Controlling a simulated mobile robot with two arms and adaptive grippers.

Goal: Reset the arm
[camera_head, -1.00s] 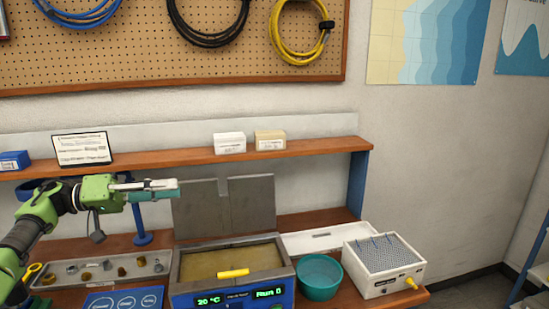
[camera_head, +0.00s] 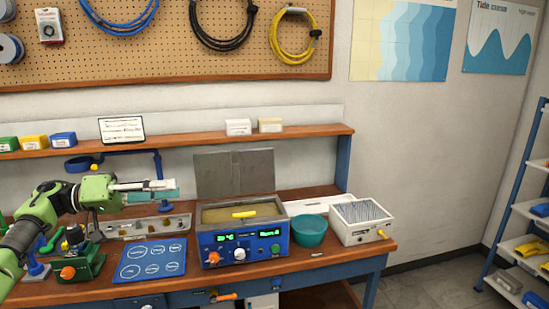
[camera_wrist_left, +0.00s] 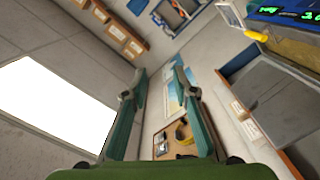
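My left arm comes in from the left in the head view. Its green wrist and left gripper (camera_head: 168,191) are held up in the air, pointing right, in front of the workbench (camera_head: 350,259). In the left wrist view the gripper's two teal fingers (camera_wrist_left: 160,75) stand apart with nothing between them. The gripper is open and empty. My right gripper is in neither view.
A blue bath unit (camera_head: 268,246) with a raised grey lid stands mid-bench. A teal bowl (camera_head: 309,233) and a white box with pins (camera_head: 349,231) are to its right. A blue mat (camera_head: 150,260) and a green fixture (camera_head: 85,265) are on the left. A shelf rack (camera_head: 510,235) stands far right.

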